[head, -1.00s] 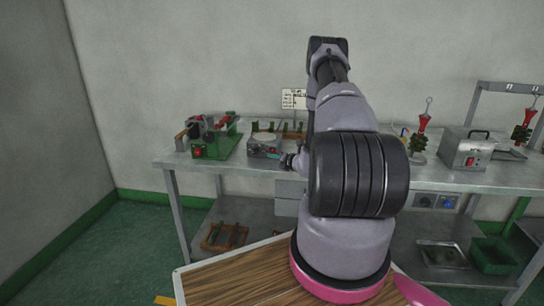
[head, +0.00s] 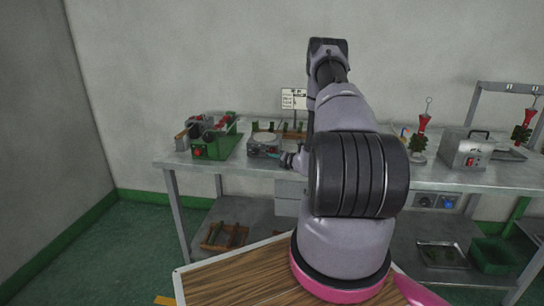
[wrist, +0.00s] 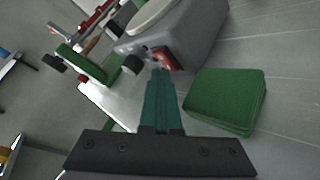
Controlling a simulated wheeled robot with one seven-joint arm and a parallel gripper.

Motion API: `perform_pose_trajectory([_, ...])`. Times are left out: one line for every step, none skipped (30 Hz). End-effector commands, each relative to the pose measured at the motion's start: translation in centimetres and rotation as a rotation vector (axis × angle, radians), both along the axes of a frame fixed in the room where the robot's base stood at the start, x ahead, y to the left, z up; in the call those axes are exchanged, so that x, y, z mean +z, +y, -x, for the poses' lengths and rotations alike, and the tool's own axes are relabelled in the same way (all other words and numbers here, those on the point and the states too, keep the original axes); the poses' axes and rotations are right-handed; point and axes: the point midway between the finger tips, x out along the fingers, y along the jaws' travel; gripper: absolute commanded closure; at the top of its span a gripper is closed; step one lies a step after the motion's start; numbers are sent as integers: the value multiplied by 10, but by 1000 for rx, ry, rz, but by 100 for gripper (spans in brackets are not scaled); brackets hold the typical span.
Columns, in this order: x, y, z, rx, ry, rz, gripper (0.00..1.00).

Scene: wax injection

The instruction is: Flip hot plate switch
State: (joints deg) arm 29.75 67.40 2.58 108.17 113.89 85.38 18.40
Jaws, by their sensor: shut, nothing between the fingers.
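The hot plate (head: 264,150) is a small grey box with a round pale top, standing near the front of the bench at left of my arm. In the wrist view the hot plate (wrist: 185,35) shows a red switch (wrist: 166,59) on its front face, beside a black knob (wrist: 132,64). My gripper (wrist: 161,74) is shut and empty, its teal fingers together and pointing at the switch. The tips overlap the lower edge of the switch in the picture; I cannot tell whether they touch. The head view shows the gripper small and partly hidden by my wrist.
A green stacked pad (wrist: 226,98) lies right of the fingers on the bench (head: 240,169). A green machine with red parts (head: 212,140) stands left of the hot plate. A small sign (head: 294,99) stands behind. A grey box with a red switch (head: 463,152) is far right.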

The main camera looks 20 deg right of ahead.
Motion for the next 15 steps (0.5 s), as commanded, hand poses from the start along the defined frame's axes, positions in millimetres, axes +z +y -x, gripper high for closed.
perform_pose_trajectory([0, -1, -1, -1, -1, 0, 100])
perform_pose_trajectory([0, -1, -1, -1, -1, 0, 100])
perform_pose_trajectory([0, -1, -1, -1, -1, 0, 100])
perform_pose_trajectory([0, -1, -1, -1, -1, 0, 100])
perform_pose_trajectory([0, -1, -1, -1, -1, 0, 100])
perform_pose_trajectory([0, -1, -1, -1, -1, 0, 100])
perform_pose_trajectory([0, -1, -1, -1, -1, 0, 100])
perform_pose_trajectory([0, -1, -1, 0, 0, 0, 100])
perform_pose_trajectory([0, -1, -1, 0, 0, 0, 100])
perform_pose_trajectory([0, 0, 0, 0, 0, 0, 100])
perform_pose_trajectory([0, 0, 0, 0, 0, 0, 100])
perform_pose_trajectory([0, 0, 1, 0, 0, 0, 100])
perform_pose_trajectory([0, 1, 2, 0, 0, 0, 100])
perform_pose_trajectory([0, 2, 2, 0, 0, 0, 100])
perform_pose_trajectory([0, 3, 4, 0, 1, 0, 100])
